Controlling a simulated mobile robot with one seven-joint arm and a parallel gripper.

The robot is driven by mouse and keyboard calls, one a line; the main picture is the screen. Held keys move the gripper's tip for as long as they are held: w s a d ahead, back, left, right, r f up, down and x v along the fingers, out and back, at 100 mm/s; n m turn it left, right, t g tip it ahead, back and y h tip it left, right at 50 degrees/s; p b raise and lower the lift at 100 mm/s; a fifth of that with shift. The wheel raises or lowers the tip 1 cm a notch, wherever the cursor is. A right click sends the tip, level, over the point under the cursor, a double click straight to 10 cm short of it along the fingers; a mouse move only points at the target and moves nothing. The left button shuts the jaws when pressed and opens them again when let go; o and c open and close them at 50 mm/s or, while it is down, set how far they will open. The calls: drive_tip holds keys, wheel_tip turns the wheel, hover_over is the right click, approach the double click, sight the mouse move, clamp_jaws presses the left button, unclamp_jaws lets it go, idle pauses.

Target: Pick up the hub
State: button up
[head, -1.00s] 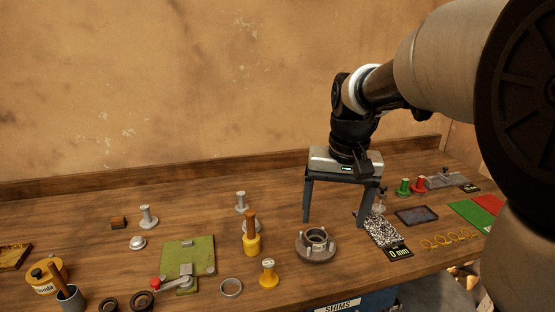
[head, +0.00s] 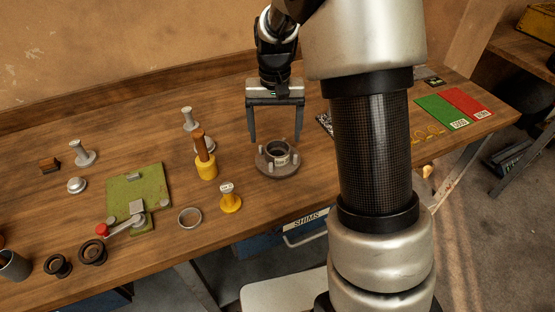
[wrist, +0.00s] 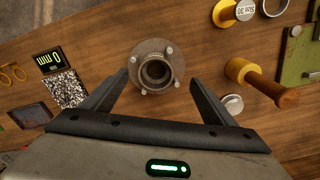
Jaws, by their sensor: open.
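The hub (head: 278,159) is a round grey-brown flange with a raised hollow collar and several studs, standing on the wooden bench with its opening up. It also shows in the wrist view (wrist: 157,67), just beyond the fingertips and roughly midway between them. My gripper (head: 276,139) points down over the bench behind the hub in the head view. Its two dark fingers are wide apart with nothing between them. In the wrist view my gripper (wrist: 163,80) has its fingertips to either side of the hub's near edge, and I see no contact.
A metal ring (head: 189,217) and a green plate with a clamp (head: 137,190) lie further left. A gauge reading 0 mm (wrist: 49,60) is on the other side.

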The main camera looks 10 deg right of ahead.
sight(277, 154)
wheel_tip(277, 154, down, 3)
drive_tip(key=shift+r, duration=0.2)
drive_tip(key=f, duration=0.3)
drive_tip(key=w+d+f, duration=0.1)
drive_tip(key=shift+f, duration=0.55)
drive_tip(key=shift+a, duration=0.1)
clamp_jaws()
drive_tip(key=shift+r, duration=0.2)
